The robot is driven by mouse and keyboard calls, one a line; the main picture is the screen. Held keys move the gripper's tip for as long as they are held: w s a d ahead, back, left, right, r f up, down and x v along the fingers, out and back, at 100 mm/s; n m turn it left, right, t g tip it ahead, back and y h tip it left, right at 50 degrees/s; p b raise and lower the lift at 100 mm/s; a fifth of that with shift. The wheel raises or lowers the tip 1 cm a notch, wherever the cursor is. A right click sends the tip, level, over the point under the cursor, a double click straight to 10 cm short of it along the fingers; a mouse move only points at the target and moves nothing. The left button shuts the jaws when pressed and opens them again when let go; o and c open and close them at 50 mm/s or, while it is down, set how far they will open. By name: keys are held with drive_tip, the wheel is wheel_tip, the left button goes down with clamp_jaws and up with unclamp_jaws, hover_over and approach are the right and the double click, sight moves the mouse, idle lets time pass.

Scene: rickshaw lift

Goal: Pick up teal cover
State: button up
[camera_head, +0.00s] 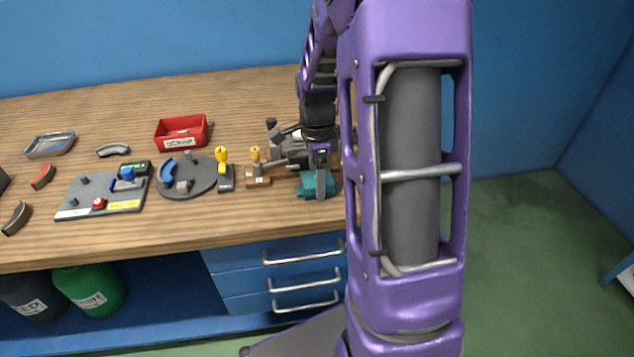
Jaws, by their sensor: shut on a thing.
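The teal cover (309,189) is at the right part of the wooden bench, near its front edge. My gripper (320,190) points down over it and is shut on it. One dark finger shows in front of the cover; the other finger is hidden. The cover seems low, at about the bench top, but I cannot tell whether it touches the wood. My arm hides what lies just right of it.
Grey machinery is directly behind my gripper. A red scrap bin (181,133) and a grey board (100,198) are farther left.

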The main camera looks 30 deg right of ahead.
drive_tip(key=r, duration=0.3)
drive_tip(key=r+p, duration=0.1)
drive_tip(key=r, duration=0.2)
drive_tip(key=r+p, duration=0.1)
drive_tip(key=r, duration=0.3)
drive_tip(key=shift+w, duration=0.25)
drive_tip(key=w+r+p, duration=0.1)
drive_tip(key=w+p, duration=0.1)
drive_tip(key=w, duration=0.1)
drive_tip(key=w+r+p, duration=0.1)
drive_tip(key=w+p, duration=0.1)
drive_tip(key=w, duration=0.1)
drive_tip(key=w+d+r+p, duration=0.1)
drive_tip(key=w+r+p, duration=0.1)
drive_tip(key=w+p, duration=0.1)
drive_tip(key=shift+w+r, duration=0.1)
drive_tip(key=shift+w, duration=0.7)
wheel_tip(320, 180, down, 5)
drive_tip(key=b, duration=0.4)
drive_tip(key=shift+s+r, duration=0.1)
drive_tip(key=shift+s, duration=0.05)
drive_tip(key=shift+f+b, duration=0.45)
drive_tip(key=shift+f, duration=0.4)
drive_tip(key=shift+p, duration=0.35)
drive_tip(key=shift+f, duration=0.4)
